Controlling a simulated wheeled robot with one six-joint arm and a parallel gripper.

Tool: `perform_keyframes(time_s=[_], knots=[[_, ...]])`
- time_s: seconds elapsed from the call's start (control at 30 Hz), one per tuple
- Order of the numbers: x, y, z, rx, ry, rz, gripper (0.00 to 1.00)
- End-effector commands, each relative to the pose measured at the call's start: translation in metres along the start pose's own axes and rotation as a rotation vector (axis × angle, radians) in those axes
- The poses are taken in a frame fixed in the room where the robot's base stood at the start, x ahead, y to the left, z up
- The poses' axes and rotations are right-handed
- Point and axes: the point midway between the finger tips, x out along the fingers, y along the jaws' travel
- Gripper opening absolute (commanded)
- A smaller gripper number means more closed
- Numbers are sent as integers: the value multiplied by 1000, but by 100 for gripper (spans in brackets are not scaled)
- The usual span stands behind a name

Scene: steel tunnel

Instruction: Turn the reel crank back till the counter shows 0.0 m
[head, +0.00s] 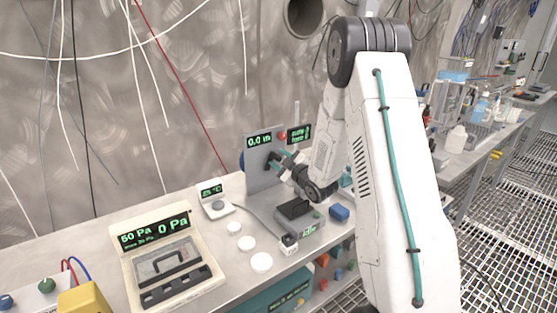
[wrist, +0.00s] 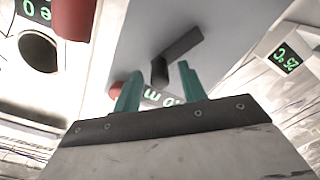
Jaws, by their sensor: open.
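The reel's grey upright panel (head: 262,178) stands on the bench, and its counter (head: 259,140) reads 0.0 m in green. In the wrist view the counter (wrist: 165,98) is upside down and partly hidden behind my fingers. The crank (wrist: 180,47) is a dark bar with a short handle at its lower left end. My gripper (head: 281,160) is at the panel front, its teal fingers open. In the wrist view my gripper (wrist: 159,78) has the handle between its fingertips, with gaps on both sides; I cannot tell how deep it sits.
A second display (head: 299,134) and a red knob (head: 281,136) are beside the counter. A temperature display (head: 212,191), white discs (head: 247,243), a dark-topped box (head: 297,212) and a blue block (head: 339,212) stand nearby. A pressure gauge case (head: 165,260) is at front left.

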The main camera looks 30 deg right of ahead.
Motion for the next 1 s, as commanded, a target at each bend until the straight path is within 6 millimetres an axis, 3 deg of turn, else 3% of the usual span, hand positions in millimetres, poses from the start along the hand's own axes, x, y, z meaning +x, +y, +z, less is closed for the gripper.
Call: perform_keyframes(time_s=[0.37,0.53,0.73,1.0], knots=[[9,0,0,1,-1,0,42],[9,0,0,1,-1,0,0],[9,-1,-2,-29,-1,0,0],[9,-9,-12,-247,-1,-2,0]])
